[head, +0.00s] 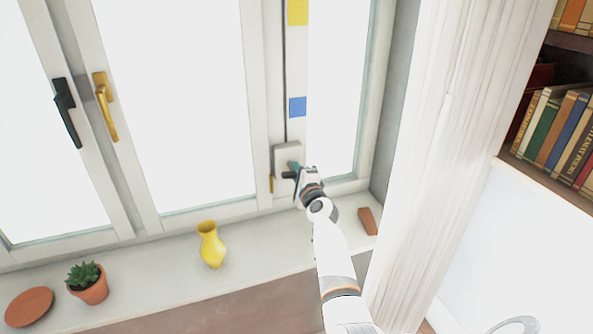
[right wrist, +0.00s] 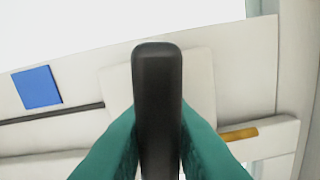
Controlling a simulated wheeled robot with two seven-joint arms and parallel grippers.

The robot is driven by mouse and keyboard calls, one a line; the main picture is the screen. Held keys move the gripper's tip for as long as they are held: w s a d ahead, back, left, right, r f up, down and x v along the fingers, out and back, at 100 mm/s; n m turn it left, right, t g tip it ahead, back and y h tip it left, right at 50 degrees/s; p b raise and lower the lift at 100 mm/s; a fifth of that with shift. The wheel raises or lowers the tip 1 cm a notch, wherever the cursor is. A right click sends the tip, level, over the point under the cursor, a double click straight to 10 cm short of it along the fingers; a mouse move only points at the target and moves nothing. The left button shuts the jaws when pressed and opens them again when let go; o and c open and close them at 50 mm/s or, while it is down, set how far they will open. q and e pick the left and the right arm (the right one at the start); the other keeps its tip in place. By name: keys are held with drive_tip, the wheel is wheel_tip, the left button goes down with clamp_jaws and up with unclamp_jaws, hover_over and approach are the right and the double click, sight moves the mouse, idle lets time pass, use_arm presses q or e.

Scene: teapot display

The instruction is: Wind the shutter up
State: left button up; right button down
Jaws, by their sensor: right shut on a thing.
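A pale winder box (head: 283,153) is fixed low on the window frame, at the bottom of a thin dark vertical line (head: 285,80). A black handle (head: 288,175) shows at the box. My right gripper (head: 295,169) reaches the box from below. In the right wrist view, its teal fingers (right wrist: 157,135) are shut on the black handle (right wrist: 157,75), one on each side, with the pale box (right wrist: 118,88) behind. The fingers hide part of the handle. The shutter itself cannot be made out. My left gripper is not in view.
A blue square (head: 297,107) and a yellow square (head: 297,11) are on the frame above. A yellow vase (head: 211,246), potted plant (head: 88,283), terracotta saucer (head: 29,306) and reddish block (head: 367,221) are on the sill (head: 155,268). A white curtain (head: 435,130) hangs right.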

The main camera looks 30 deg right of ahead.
drive_tip(key=shift+f+m+p, duration=0.1)
drive_tip(key=shift+m+p, duration=0.2)
drive_tip(key=shift+m, duration=1.3)
drive_tip(key=c, duration=1.3)
unclamp_jaws()
drive_tip(key=shift+c, duration=0.2)
drive_tip(key=v, duration=1.2)
